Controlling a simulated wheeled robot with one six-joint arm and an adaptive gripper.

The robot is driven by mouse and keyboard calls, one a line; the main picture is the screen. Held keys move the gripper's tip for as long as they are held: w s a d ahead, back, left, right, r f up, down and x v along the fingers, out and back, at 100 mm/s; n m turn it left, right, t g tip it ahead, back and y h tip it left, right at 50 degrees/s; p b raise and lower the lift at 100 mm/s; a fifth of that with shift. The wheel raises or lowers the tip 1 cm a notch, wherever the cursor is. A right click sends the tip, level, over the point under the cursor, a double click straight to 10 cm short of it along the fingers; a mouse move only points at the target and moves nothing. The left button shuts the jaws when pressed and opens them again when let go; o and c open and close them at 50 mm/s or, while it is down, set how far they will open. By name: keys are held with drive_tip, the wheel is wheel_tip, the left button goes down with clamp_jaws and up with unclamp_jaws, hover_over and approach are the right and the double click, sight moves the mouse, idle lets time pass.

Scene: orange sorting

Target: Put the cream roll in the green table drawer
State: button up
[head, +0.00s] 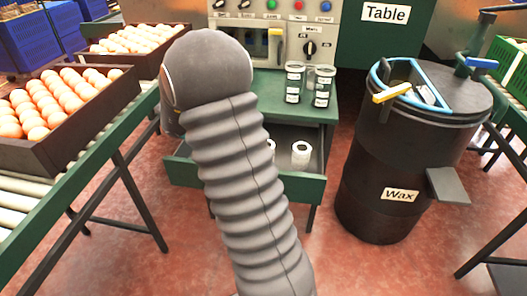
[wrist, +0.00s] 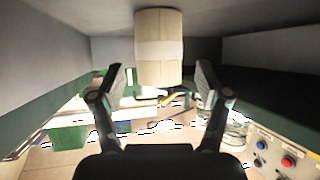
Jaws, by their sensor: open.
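The green table (head: 318,112) has its drawer (head: 312,188) pulled open. A pale roll (head: 301,155) stands inside it, and another pale thing (head: 271,147) is partly hidden by my arm. In the wrist view a cream roll (wrist: 158,30) with a paler band stands on a grey surface between grey walls with green edges, which look like the drawer. My gripper (wrist: 159,74) is open, with a finger on each side of the roll's near end and gaps on both sides. My arm hides the gripper in the head view.
Labelled glass jars (head: 323,88) stand on the tabletop before a control panel (head: 318,22). A black wax drum (head: 385,165) stands to the right. Crates of eggs or oranges (head: 120,88) sit on a roller conveyor (head: 30,185) at left. Red floor is clear before the drawer.

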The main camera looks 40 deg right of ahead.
drive_tip(key=v, duration=0.3)
drive_tip(key=shift+w+r, duration=0.1)
drive_tip(key=shift+r, duration=0.05)
drive_tip(key=shift+w+a+r, duration=0.1)
drive_tip(key=shift+w+r, duration=0.1)
drive_tip(key=w+r+n+t+h, duration=0.2)
drive_tip(key=w+r+n+t, duration=0.3)
drive_tip(key=w+r+t, duration=0.7)
drive_tip(key=s+a+r+n+t+y, duration=0.1)
drive_tip(key=a+r+n+t+y, duration=0.35)
drive_tip(key=a, duration=0.25)
drive_tip(key=a+r+n+t+y, duration=0.3)
drive_tip(key=a+n+t+y, duration=0.15)
drive_tip(key=a, duration=0.25)
drive_tip(key=s+a+f+n+g+y, duration=0.2)
drive_tip(key=s+a+n+y, duration=0.3)
drive_tip(key=s+a+n, duration=0.35)
drive_tip(key=s+f+n+g+h, duration=0.1)
drive_tip(key=s+f+g, duration=0.2)
drive_tip(key=s, duration=0.7)
drive_tip(key=s+d+f+n+g, duration=0.1)
drive_tip(key=s+f+g, duration=0.2)
drive_tip(key=s+f, duration=0.3)
drive_tip(key=s, duration=0.4)
drive_tip(key=shift+s+d+f+h, duration=0.3)
drive_tip(key=shift+s+h, duration=0.05)
drive_tip(key=shift+h, duration=0.05)
